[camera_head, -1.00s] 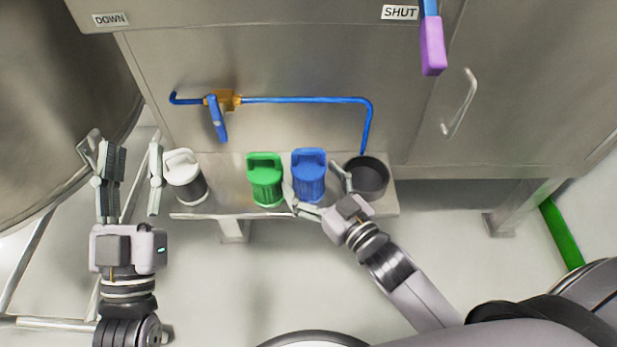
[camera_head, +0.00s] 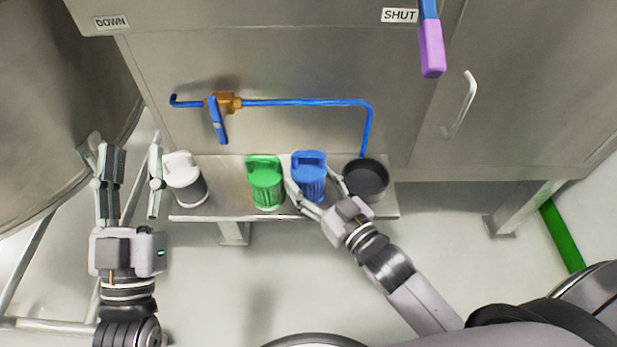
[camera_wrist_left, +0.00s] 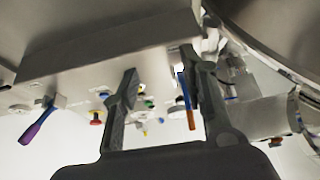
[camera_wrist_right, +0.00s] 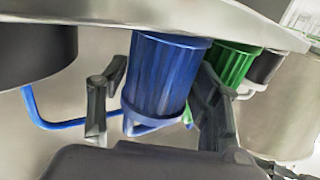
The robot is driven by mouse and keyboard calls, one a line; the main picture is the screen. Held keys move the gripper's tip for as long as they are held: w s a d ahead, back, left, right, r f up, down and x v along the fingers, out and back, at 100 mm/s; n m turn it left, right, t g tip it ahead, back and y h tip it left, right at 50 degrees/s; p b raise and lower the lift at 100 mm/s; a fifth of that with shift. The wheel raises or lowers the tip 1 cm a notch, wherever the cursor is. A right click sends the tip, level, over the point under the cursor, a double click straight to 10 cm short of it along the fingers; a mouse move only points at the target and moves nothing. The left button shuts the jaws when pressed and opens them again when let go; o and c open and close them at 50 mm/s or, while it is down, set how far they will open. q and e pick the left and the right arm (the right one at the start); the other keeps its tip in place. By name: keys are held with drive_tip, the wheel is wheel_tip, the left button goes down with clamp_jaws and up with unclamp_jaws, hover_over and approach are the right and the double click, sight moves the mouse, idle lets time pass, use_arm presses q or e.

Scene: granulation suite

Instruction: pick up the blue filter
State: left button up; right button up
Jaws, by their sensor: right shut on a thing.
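The blue filter (camera_head: 309,178) is a ribbed cylinder with a handle on top, standing on the steel shelf (camera_head: 240,205) between the green filter and the dark cup. My right gripper (camera_head: 314,190) has its fingers on either side of the blue filter and is shut on it; the filter also shows between the fingers in the right wrist view (camera_wrist_right: 165,75). In that view the filter's ribbed body appears close to the shelf; I cannot tell if it is lifted. My left gripper (camera_head: 131,165) is open and empty, left of the white filter.
The green filter (camera_head: 265,183) stands close to the left of the blue one, and the dark cup (camera_head: 367,179) close to the right. A white filter (camera_head: 184,178) is at the shelf's left end. A blue pipe (camera_head: 305,100) with a valve runs on the panel behind.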

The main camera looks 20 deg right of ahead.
drive_tip(key=shift+c, duration=0.9)
drive_tip(key=shift+r, duration=0.1)
drive_tip(key=shift+r, duration=0.1)
